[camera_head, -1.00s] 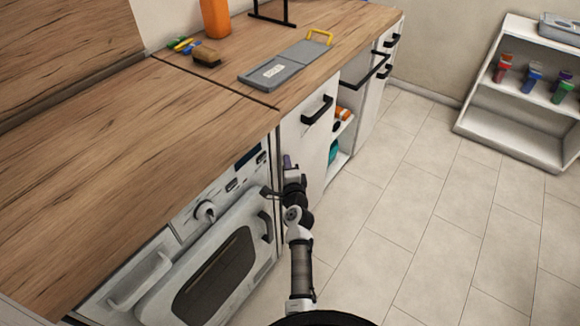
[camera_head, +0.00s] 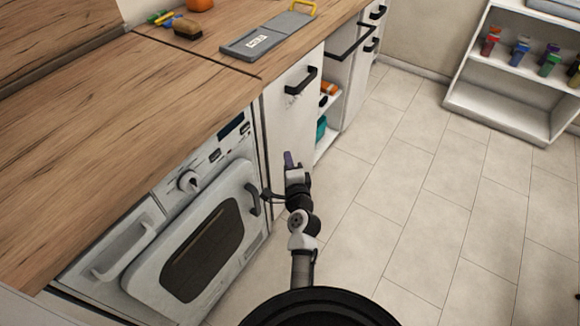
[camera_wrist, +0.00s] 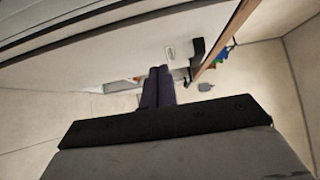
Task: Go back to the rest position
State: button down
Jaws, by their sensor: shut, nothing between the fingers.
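My gripper (camera_head: 289,160) is in front of the white cabinet door beside the oven, at the end of my arm, in the head view. In the wrist view my gripper's two dark fingers (camera_wrist: 158,72) are together with nothing between them. The fingertips point toward the cabinet fronts and away from my body. I cannot tell how close they are to the door, but no contact is visible.
The white oven (camera_head: 195,245) stands at the left under the wooden worktop (camera_head: 130,130). A cabinet door with a black handle (camera_head: 301,80) is ahead. A grey board (camera_head: 258,42) lies on the worktop. A white shelf (camera_head: 510,110) stands at the right. The tiled floor (camera_head: 420,200) between is clear.

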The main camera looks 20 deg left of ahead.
jog(key=shift+s+d, duration=0.3)
jog(key=shift+s, duration=0.35)
jog(key=shift+r, duration=0.1)
